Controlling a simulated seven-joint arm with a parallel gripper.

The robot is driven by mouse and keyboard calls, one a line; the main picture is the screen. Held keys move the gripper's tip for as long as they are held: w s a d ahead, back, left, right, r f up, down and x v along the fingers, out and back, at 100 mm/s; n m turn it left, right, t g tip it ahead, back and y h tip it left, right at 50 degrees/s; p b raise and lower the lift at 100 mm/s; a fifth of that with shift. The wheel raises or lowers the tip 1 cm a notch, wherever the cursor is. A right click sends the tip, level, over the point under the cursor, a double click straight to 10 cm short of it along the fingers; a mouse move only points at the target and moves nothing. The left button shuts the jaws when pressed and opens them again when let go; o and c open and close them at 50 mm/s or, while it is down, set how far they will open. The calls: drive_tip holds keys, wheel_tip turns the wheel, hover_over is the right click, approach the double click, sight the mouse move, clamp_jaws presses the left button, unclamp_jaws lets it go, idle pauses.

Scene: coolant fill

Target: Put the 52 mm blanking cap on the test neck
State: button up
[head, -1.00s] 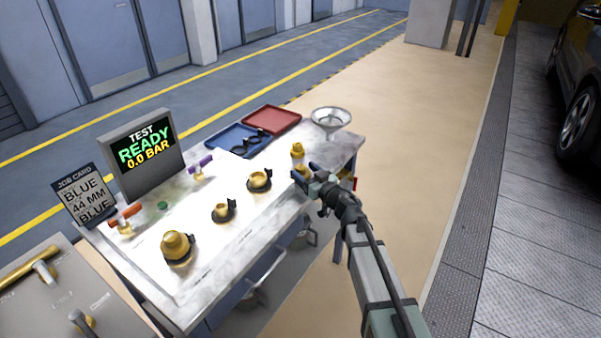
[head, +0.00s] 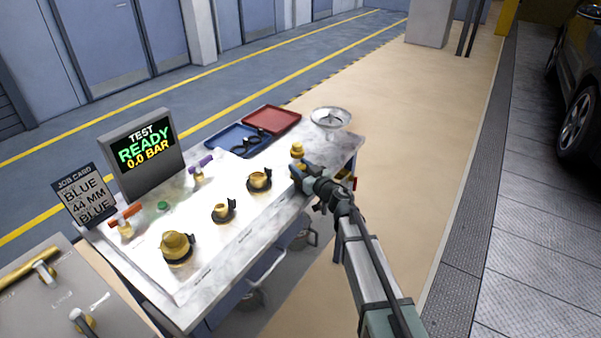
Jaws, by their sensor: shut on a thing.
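My gripper (head: 297,172) is at the right end of the bench, shut on a small brass piece that its jaws mostly hide. I cannot read its size or tell for sure that it is the 52 mm cap. A brass cap (head: 297,149) stands just behind the jaws; I cannot tell whether they touch it. Three brass fittings stand in a row on the white panel: a large stepped one (head: 176,244) at front left, a middle one (head: 221,211) and one nearer my gripper (head: 259,178). No label shows which is the test neck.
A test screen (head: 146,148) reads READY, 0.0 BAR. A job card (head: 86,200) reads BLUE, 44 MM, BLUE. Behind are a red-handled valve (head: 125,220), a purple-handled valve (head: 199,170), a blue tray (head: 222,138), a red tray (head: 272,119) and a funnel (head: 331,119).

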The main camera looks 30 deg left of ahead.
sight(300, 166)
drive_tip(key=shift+c, duration=0.6)
drive_tip(key=shift+r, duration=0.1)
wheel_tip(300, 166, up, 9)
drive_tip(key=shift+r, duration=0.15)
drive_tip(key=s+a+r, duration=0.2)
drive_tip(key=s+r, duration=0.1)
drive_tip(key=s, duration=0.5)
drive_tip(key=s+a+r, duration=0.2)
drive_tip(key=s+r, duration=0.2)
drive_tip(key=s, duration=0.4)
drive_tip(key=shift+r+t, duration=0.25)
drive_tip(key=shift+t, duration=0.05)
drive_tip(key=shift+s, duration=0.1)
drive_tip(key=shift+f, duration=2.9)
